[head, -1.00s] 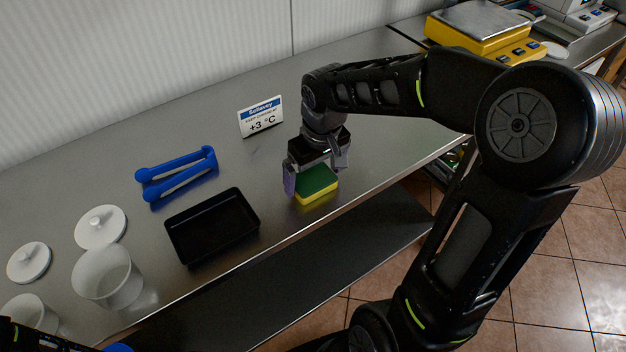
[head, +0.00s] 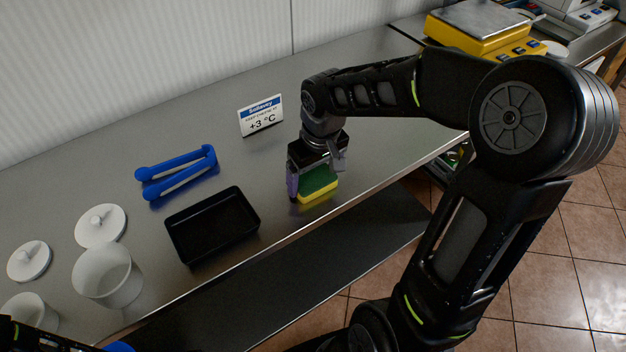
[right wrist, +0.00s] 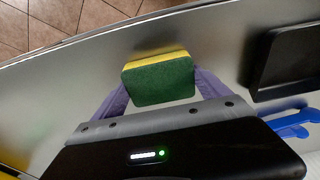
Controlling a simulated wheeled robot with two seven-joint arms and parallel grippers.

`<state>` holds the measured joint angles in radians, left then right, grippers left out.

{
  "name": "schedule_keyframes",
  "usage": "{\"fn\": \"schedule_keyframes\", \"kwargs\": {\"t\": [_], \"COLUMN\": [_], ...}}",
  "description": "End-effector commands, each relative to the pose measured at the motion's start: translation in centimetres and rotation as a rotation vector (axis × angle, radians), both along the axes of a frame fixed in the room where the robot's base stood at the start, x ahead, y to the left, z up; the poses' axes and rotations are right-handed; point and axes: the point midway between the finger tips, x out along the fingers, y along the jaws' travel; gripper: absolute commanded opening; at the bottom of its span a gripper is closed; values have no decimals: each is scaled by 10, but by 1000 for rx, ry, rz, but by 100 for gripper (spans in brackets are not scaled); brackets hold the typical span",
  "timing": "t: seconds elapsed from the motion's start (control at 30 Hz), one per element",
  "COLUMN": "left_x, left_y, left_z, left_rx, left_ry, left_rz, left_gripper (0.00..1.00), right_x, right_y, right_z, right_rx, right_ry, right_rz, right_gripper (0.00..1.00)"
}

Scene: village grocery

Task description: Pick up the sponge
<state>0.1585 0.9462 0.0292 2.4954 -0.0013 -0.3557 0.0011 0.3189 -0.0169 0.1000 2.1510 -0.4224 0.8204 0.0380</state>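The sponge (head: 318,187), green on top and yellow below, lies on the steel counter (head: 360,160) near its front edge. My right gripper (head: 317,180) points down over it, one purple finger on each side. In the right wrist view, the sponge (right wrist: 160,82) sits between the two fingers (right wrist: 160,90), very close to both. I cannot tell whether both fingers press on it. The sponge shows no clear lift off the counter. Of my left arm only a dark part shows at the bottom left; its gripper's fingers are not visible.
A black tray (head: 185,249) lies left of the sponge. Blue tongs (head: 180,175) and a +3 °C sign (head: 261,115) stand behind. White pots (head: 104,277) and lids (head: 101,226) are at the left. A yellow scale (head: 476,38) is at the far right.

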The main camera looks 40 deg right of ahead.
Motion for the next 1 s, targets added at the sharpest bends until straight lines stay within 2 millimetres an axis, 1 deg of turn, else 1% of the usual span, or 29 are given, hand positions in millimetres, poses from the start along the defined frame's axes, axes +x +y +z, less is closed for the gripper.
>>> {"fn": "schedule_keyframes", "kwargs": {"t": [0.03,0.37,0.57,0.67,0.77,0.87,1.0], "left_x": [0,0,0,0,0,0,0], "left_y": [0,0,0,0,0,0,0], "left_z": [0,0,0,0,0,-1,-1], "left_rx": [0,0,0,0,0,0,0], "left_ry": [0,0,0,0,0,0,0], "left_rz": [0,0,0,0,0,0,0], "left_gripper": [0,0,0,0,0,0,0], "right_x": [0,0,0,0,1,1,1], "right_y": [0,0,0,0,0,0,0], "right_z": [0,0,0,4,13,28,56], "right_rx": [0,0,0,-1,-2,-1,-1], "right_ry": [0,0,0,-1,-3,-5,-6], "right_rz": [0,0,0,0,1,1,0], "right_gripper": [75,48,48,48,48,48,48]}}
